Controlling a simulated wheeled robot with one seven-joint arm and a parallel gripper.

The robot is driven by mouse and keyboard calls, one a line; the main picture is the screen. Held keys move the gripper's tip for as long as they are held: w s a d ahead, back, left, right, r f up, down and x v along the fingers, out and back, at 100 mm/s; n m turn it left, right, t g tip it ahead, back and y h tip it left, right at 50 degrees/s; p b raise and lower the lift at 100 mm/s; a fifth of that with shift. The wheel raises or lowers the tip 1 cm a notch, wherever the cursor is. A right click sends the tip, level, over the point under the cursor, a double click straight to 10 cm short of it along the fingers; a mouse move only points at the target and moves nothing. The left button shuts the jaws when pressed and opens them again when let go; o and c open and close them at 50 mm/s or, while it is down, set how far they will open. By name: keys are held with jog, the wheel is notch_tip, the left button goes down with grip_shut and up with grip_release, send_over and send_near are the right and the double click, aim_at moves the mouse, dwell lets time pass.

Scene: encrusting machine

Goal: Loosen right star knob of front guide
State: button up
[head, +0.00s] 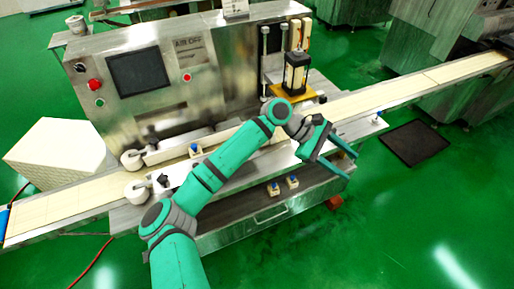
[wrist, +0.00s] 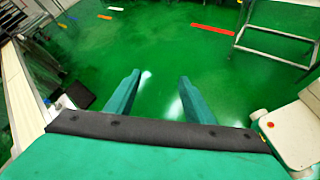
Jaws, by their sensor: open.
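My gripper (head: 351,166) is open at the right front of the machine in the head view, pointing right and away from the belt. In the wrist view its two teal fingers (wrist: 160,76) are apart, with only green floor between them. The front guide appears as a pale bar with a white roller (head: 138,189) at its left end, in front of the belt. A small dark knob (head: 163,181) stands near that roller. My arm crosses over the guide and hides part of it. I cannot make out the right star knob; it may be behind my arm.
The steel machine (head: 140,75) with screen and red button stands behind the conveyor belt (head: 400,94). A black mat (head: 414,142) lies on the floor at right. Open green floor (head: 420,220) lies front right.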

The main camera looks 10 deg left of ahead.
jog(key=w+a+t+y, duration=0.15)
jog(key=a+y, duration=0.25)
jog(key=a, duration=0.9)
jog(key=w+a+r+m+y, duration=0.1)
jog(key=w+a+y, duration=0.25)
jog(key=a, duration=0.85)
jog(key=w+a+y, duration=0.2)
jog(key=a+y, duration=0.2)
jog(key=a, duration=0.9)
jog(key=f, duration=1)
jog(key=shift+s+d+f, duration=0.1)
jog(key=shift+s+f, duration=0.1)
jog(key=shift+s, duration=0.05)
jog(key=c, duration=1)
jog(key=shift+c, duration=0.2)
